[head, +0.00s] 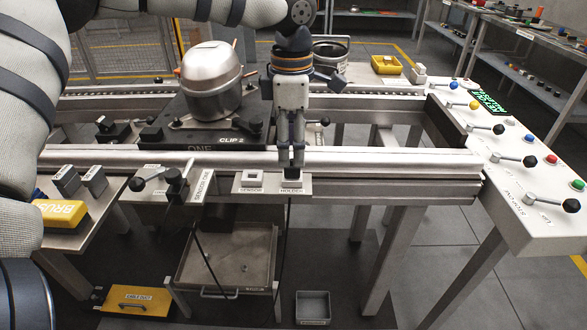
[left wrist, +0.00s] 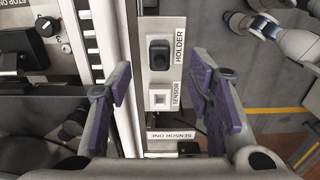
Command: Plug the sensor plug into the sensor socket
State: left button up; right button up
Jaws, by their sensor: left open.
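The black sensor plug (left wrist: 159,56) sits in the block labelled HOLDER (head: 299,186) on the front ledge, and a dark cable hangs below it in the head view. The sensor socket (head: 252,179) is a pale square block labelled SENSOR, just left of the holder. It also shows in the left wrist view (left wrist: 160,98) with a small square opening. My left gripper (head: 291,160) points down over the holder, its fingertips close above the plug. In the left wrist view its purple-padded fingers stand apart on either side, with nothing gripped.
A silver compressor (head: 212,85) stands on a dark pallet behind the rail. A lever clamp (head: 172,180) stands left of the socket. A yellow box (head: 60,212) lies at the left. A panel with buttons and levers (head: 520,170) is at the right. The ledge right of the holder is clear.

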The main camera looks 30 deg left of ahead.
aim_at(292, 160)
pick_arm(q)
jog(key=shift+f, duration=2.4)
pick_arm(e)
jog(key=shift+s+f, duration=0.2)
pick_arm(q)
jog(key=shift+r, duration=0.1)
pick_arm(e)
jog(key=shift+w+r, duration=0.35)
pick_arm(q)
grip_shut()
jog(key=shift+r+p, duration=0.95)
jog(key=shift+r, duration=2)
pick_arm(e)
jog(key=shift+w+r+t, duration=0.5)
jog(key=shift+w+r, duration=0.4)
jog(key=shift+w, duration=0.1)
